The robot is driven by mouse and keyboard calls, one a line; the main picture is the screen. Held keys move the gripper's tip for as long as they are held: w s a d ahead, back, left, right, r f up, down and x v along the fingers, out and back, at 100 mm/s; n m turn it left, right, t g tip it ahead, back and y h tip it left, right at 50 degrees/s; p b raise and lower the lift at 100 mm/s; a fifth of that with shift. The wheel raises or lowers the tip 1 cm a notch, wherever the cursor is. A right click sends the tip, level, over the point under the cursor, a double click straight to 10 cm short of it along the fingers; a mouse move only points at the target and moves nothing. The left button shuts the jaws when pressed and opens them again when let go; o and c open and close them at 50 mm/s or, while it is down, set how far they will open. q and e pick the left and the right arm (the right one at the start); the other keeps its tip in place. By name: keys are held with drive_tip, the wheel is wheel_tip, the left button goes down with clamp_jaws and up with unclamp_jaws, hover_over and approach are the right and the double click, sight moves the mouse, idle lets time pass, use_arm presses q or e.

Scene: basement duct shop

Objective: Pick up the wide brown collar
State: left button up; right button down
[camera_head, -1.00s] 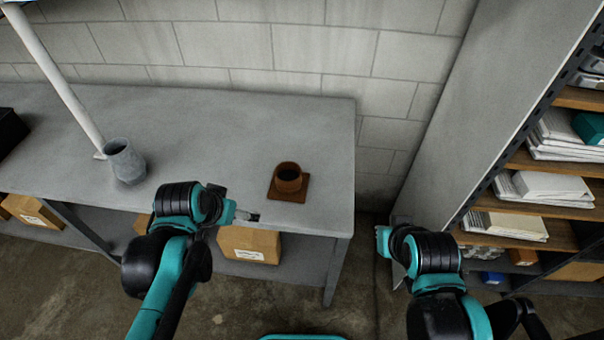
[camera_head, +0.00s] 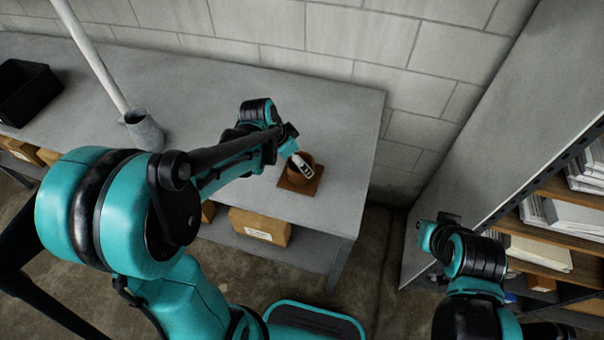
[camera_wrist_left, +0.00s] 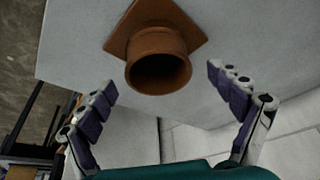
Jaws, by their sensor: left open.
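The wide brown collar (camera_head: 291,181) is a short round tube on a square flange, upright on the grey table (camera_head: 345,120) near its right end. My left gripper (camera_head: 303,166) reaches over it from the left and hides part of its rim. In the left wrist view the collar (camera_wrist_left: 158,68) shows its open mouth, slightly above and between the two spread fingers (camera_wrist_left: 168,92). The fingers are open and appear apart from the collar. My right gripper (camera_head: 428,232) hangs off the table to the right, and its fingers are not clear.
A grey vase-like pot (camera_head: 145,130) stands at the foot of a slanted white pole (camera_head: 95,55). A black bin (camera_head: 28,92) sits at the far left. Cardboard boxes (camera_head: 260,226) lie on the lower shelf. A shelf rack with papers (camera_head: 570,215) stands right. The block wall backs the table.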

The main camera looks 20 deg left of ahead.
use_arm(q)
drive_tip(key=b+x, duration=0.1)
drive_tip(key=x, duration=0.2)
drive_tip(key=shift+d+f, duration=0.1)
drive_tip(key=shift+f, duration=0.2)
drive_tip(key=shift+s+r, duration=0.1)
drive_tip(key=shift+s, duration=0.05)
drive_tip(key=c, duration=1.4)
